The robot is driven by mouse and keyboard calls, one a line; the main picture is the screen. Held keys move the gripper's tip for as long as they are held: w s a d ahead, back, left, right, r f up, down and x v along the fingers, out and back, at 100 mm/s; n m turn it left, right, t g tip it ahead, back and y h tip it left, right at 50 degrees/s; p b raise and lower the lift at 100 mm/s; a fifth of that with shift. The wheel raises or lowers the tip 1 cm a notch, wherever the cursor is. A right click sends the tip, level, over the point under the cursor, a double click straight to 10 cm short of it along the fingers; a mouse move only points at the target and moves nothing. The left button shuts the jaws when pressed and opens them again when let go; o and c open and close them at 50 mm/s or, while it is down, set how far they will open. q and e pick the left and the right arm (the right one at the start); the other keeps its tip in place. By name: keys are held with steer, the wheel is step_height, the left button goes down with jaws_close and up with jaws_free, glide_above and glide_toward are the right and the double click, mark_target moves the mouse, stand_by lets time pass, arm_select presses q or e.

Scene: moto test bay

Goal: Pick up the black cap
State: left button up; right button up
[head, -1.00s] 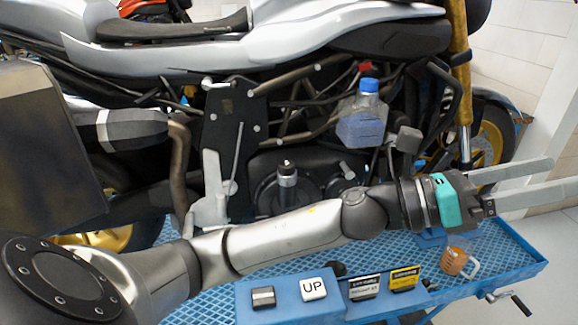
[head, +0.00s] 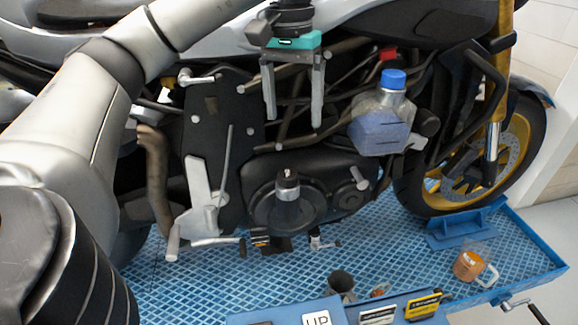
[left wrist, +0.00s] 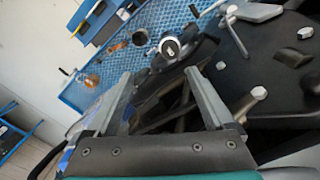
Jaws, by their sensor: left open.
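A small dark round piece (head: 341,284), which looks like the black cap, sits on the blue platform at the bottom of the head view; its shape is not fully clear. It seems to show near the top of the left wrist view (left wrist: 140,37). A dark cylinder with a silver top (head: 287,188) stands out from the engine; I cannot tell whether it is a cap. My left gripper (head: 292,121) is open and empty, its fingers pointing down in front of the motorcycle, above that cylinder. Its fingers also show in the left wrist view (left wrist: 158,75). My right gripper is not in view.
A blue-capped bottle (head: 382,120) is right of my left gripper. An orange-filled mug (head: 470,265) stands on the platform (head: 200,285) at right. A button box with an UP key (head: 317,320) and labelled blocks (head: 423,306) line the front. The motorcycle's engine cover (head: 325,180) stands behind.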

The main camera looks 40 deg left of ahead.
arm_select(q)
steer(key=a, duration=0.1)
steer(key=b, duration=0.4)
glide_above(287, 173)
steer(key=f, duration=0.5)
steer(key=s+f, duration=0.1)
steer(key=f, duration=0.2)
steer(key=shift+d+f, duration=0.2)
steer(key=shift+f, duration=0.15)
steer(key=shift+w+a+f+p, duration=0.1)
steer(key=shift+w+f+p, duration=0.05)
steer(key=shift+f, duration=0.8)
steer(key=shift+w+f+p, duration=0.2)
steer(key=shift+f, duration=0.8)
steer(key=shift+w+a+f+p, duration=0.1)
steer(key=shift+w+f+p, duration=0.05)
steer(key=shift+f, duration=0.8)
steer(key=shift+c, duration=0.3)
jaws_close()
